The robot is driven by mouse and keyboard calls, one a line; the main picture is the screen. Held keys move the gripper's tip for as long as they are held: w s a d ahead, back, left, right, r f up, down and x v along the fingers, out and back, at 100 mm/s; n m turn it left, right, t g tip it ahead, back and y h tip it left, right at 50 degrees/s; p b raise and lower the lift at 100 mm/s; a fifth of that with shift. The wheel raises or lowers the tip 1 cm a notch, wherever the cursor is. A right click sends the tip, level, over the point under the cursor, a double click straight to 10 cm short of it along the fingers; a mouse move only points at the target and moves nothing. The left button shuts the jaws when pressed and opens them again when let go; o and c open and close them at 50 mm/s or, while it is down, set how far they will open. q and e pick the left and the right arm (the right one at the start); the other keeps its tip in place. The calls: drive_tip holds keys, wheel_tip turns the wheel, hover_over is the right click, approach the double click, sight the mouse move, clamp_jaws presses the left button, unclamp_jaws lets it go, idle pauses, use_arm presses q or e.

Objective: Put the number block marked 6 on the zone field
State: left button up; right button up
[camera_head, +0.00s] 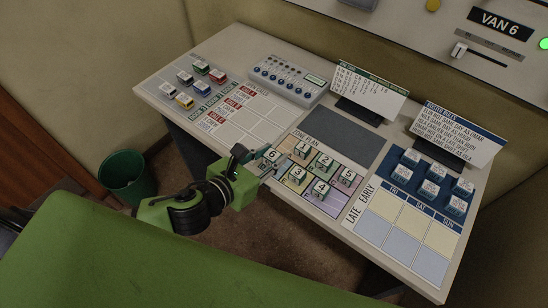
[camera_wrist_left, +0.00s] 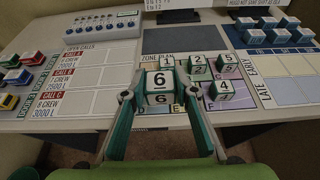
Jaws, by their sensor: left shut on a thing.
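The number block marked 6 (camera_head: 271,155) is white and green. My left gripper (camera_head: 262,160) is shut on it at the left end of the zone plan (camera_head: 335,207). In the left wrist view the block (camera_wrist_left: 160,84) sits upright between the two fingers, its 6 facing the camera. Its exact height over the desk is hard to tell. The zone plan's coloured fields carry blocks 1 (camera_head: 302,150), 2 (camera_head: 323,162), 3 (camera_head: 296,176), 4 (camera_head: 319,189) and 5 (camera_head: 346,178). In the wrist view, block 6 hides block 3. My right gripper is not in view.
A dark mat (camera_head: 343,135) is empty. Two upright cards and a day planner (camera_head: 405,225) with blue blocks are at the right. A green bin (camera_head: 127,176) stands on the floor.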

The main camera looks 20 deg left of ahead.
sight(275, 153)
use_arm(q)
drive_tip(key=w+f, duration=0.1)
drive_tip(key=f, duration=0.1)
drive_tip(key=w+f, duration=0.4)
drive_tip(key=shift+w+a, duration=0.1)
drive_tip(key=shift+a, duration=0.2)
wheel_tip(275, 153, down, 3)
drive_tip(key=shift+f, duration=0.1)
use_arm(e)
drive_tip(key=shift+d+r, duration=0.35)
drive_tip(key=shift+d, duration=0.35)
use_arm(q)
drive_tip(key=shift+w, duration=0.1)
drive_tip(key=shift+f, duration=0.2)
drive_tip(key=o, duration=0.9)
drive_tip(key=shift+o, duration=0.2)
drive_tip(key=shift+r, duration=0.1)
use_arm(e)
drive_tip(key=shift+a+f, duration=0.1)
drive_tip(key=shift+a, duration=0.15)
